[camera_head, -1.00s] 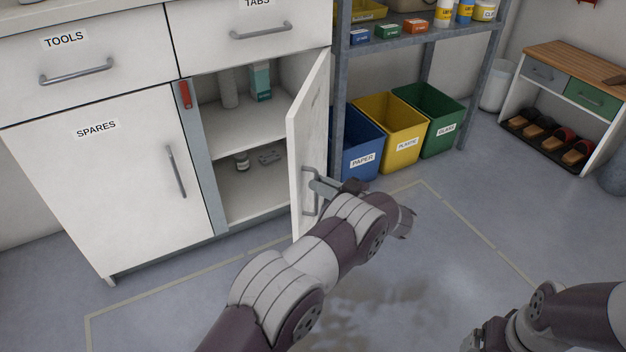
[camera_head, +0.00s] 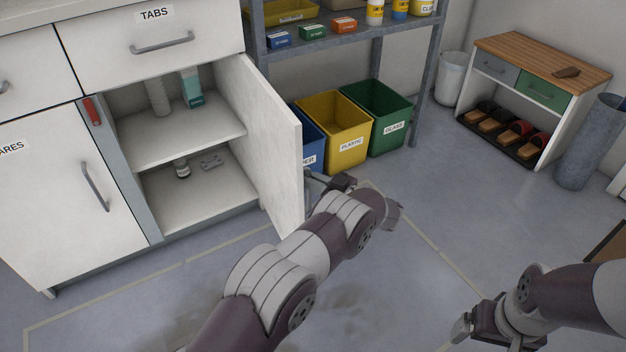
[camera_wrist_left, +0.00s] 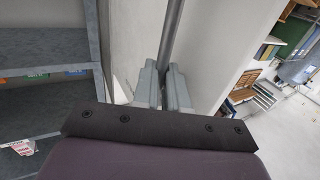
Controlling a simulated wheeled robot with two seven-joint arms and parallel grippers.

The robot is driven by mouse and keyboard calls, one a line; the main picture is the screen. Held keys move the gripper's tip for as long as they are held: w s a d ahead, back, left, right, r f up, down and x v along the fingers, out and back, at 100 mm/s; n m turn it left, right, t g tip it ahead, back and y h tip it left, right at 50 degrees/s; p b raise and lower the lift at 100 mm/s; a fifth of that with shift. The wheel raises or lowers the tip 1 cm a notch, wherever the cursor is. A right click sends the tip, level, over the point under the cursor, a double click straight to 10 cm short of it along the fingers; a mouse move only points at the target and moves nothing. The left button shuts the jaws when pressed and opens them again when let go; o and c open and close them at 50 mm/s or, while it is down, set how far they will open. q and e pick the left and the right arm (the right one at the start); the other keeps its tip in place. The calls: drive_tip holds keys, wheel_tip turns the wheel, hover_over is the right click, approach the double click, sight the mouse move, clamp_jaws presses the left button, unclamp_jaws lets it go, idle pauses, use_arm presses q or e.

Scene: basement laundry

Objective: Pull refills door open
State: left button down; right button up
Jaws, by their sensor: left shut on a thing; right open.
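The refills door (camera_head: 267,140) is a white cabinet door that stands open, swung out to the right of its compartment. Its label does not show in the head view. My left gripper (camera_head: 316,182) is at the door's outer side, mostly hidden behind the door edge and my forearm. In the left wrist view, my left gripper (camera_wrist_left: 163,88) is shut on the grey bar handle (camera_wrist_left: 174,40) of the door. My right gripper (camera_head: 466,325) is open and empty, low at the right above the floor.
Inside the open cabinet (camera_head: 190,135) stand a white roll, a teal box and a small jar. Blue, yellow (camera_head: 345,150) and green (camera_head: 385,140) bins sit under a metal shelf (camera_head: 340,45) just beyond the door.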

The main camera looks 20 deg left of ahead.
use_arm(q)
drive_tip(key=shift+w+a+r, duration=0.1)
drive_tip(key=shift+w+a, duration=0.05)
drive_tip(key=shift+w, duration=0.05)
drive_tip(key=c, duration=1.2)
unclamp_jaws()
drive_tip(key=shift+o, duration=0.2)
drive_tip(key=shift+a, duration=0.15)
drive_tip(key=p+v, duration=0.3)
drive_tip(key=v, duration=1)
